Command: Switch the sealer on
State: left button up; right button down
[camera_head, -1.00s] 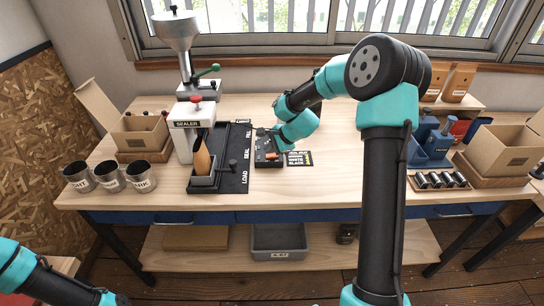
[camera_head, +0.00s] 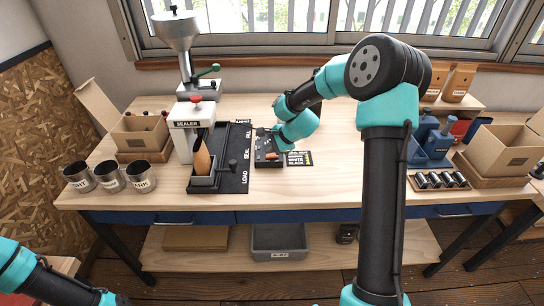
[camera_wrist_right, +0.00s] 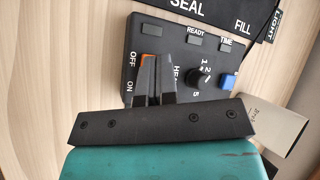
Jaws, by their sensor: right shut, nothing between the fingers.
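The white sealer (camera_head: 190,124), labelled SEALER, stands on the left of the bench. Its black control box (camera_head: 268,161) lies right of the sealer's mat. In the right wrist view the control box (camera_wrist_right: 161,37) shows READY and TIME windows, a black knob (camera_wrist_right: 197,77), a blue button (camera_wrist_right: 229,81) and a switch with orange (camera_wrist_right: 149,58) showing by the OFF and ON labels. My right gripper (camera_wrist_right: 153,62) is shut and empty, its tips over the switch, hiding much of it. I cannot tell contact or which way the switch is set. My left gripper is out of view.
A black mat (camera_head: 240,143) marked LOAD, SEAL, FILL holds a grey holder with a brown pouch (camera_head: 202,158). Three metal cups (camera_head: 110,177) stand at left. A label card (camera_head: 299,158) lies right of the control box. The bench's middle front is clear.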

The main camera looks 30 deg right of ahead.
aim_at(269, 156)
jog(key=shift+f, duration=0.2)
dwell(0.4)
jog(key=shift+f, duration=0.25)
jog(key=shift+s+d+f, duration=0.15)
jog(key=shift+s+f, duration=0.1)
jog(key=shift+f, duration=0.45)
dwell(1.1)
jog(key=shift+r, duration=0.4)
jog(key=shift+w+a+r, duration=0.1)
jog(key=shift+a+r, duration=0.05)
jog(key=shift+r, duration=0.8)
jog(key=shift+w+a+r, duration=0.1)
jog(key=shift+w+r, duration=0.05)
jog(key=shift+r, duration=0.75)
jog(key=shift+w+a+r, duration=0.1)
jog(key=shift+a+r, duration=0.05)
jog(key=shift+r, duration=0.8)
jog(key=shift+f, duration=0.1)
